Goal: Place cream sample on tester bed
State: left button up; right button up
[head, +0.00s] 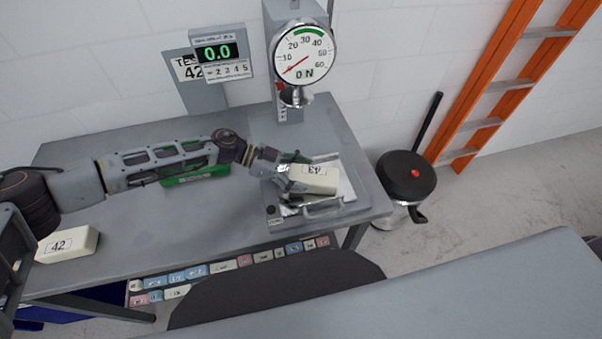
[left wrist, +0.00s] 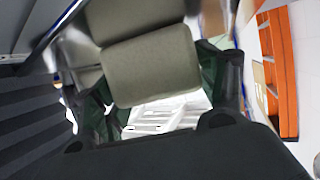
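A cream block (head: 315,179) with a white label, upside down and hard to read, is between the fingers of my left gripper (head: 293,181). The gripper looks shut on it, with one finger along each side. It is over the tester bed (head: 345,199), a pale plate with a metal handle; I cannot tell whether the block touches it. In the left wrist view the block (left wrist: 150,66) fills the gap between the fingers (left wrist: 160,92). A second cream block (head: 68,245), labelled 42, lies at the table's left. My right gripper is not in view.
A force gauge (head: 304,53) on a column stands behind the bed. A display (head: 217,52) reading 0.0 is on the wall side. A green item (head: 190,176) lies behind my arm. A black round stool (head: 407,175) and an orange ladder (head: 490,80) are at right.

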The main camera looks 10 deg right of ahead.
pick_arm(q)
jog(key=shift+o, duration=0.3)
jog(key=shift+r, duration=0.15)
jog(key=b+v, duration=0.2)
jog(key=v, duration=1)
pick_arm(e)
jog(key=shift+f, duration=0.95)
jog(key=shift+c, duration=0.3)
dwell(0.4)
